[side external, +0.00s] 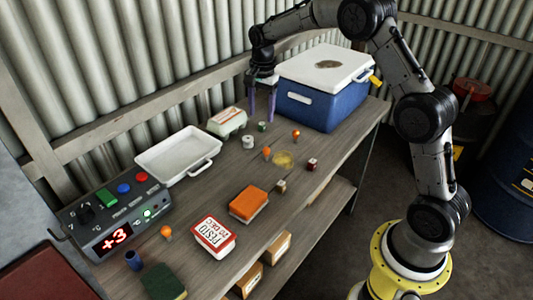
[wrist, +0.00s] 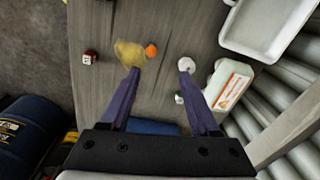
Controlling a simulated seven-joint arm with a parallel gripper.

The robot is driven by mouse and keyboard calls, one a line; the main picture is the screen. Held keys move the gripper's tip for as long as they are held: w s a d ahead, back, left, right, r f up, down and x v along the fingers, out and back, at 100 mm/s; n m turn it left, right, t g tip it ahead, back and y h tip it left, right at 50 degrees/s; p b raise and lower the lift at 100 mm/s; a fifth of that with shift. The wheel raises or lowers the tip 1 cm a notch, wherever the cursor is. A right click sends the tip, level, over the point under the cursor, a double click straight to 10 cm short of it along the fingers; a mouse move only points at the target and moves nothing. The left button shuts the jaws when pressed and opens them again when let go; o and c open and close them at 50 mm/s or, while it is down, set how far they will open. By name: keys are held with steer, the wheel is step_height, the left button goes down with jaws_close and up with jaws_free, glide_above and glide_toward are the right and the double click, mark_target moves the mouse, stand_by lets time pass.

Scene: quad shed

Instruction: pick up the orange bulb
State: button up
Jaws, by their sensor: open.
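Three small orange bulb-like things show on the bench in the side view: one near the control box (side external: 166,232), one beside the yellow disc (side external: 267,152), and one nearer the cooler (side external: 295,133). I cannot tell which is the task's orange bulb. In the wrist view one orange round thing (wrist: 151,50) lies just beyond my fingertips, touching or close to the yellow disc. My gripper (side external: 261,103) hangs above the far end of the bench, in front of the cooler. Its purple fingers are apart and empty in the wrist view (wrist: 159,69).
A blue cooler (side external: 318,104) with a white lid stands at the bench's far end.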

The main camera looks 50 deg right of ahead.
glide_above(267, 152)
steer(key=w, duration=0.1)
steer(key=shift+g, duration=0.3)
step_height(267, 152, down, 10)
steer(key=shift+d+f, duration=0.1)
steer(key=shift+s+d+f, duration=0.1)
steer(key=shift+d+f, duration=0.05)
steer(key=shift+f, duration=1.5)
steer(key=shift+d+f, duration=0.15)
steer(key=shift+f, duration=1.45)
jaws_close()
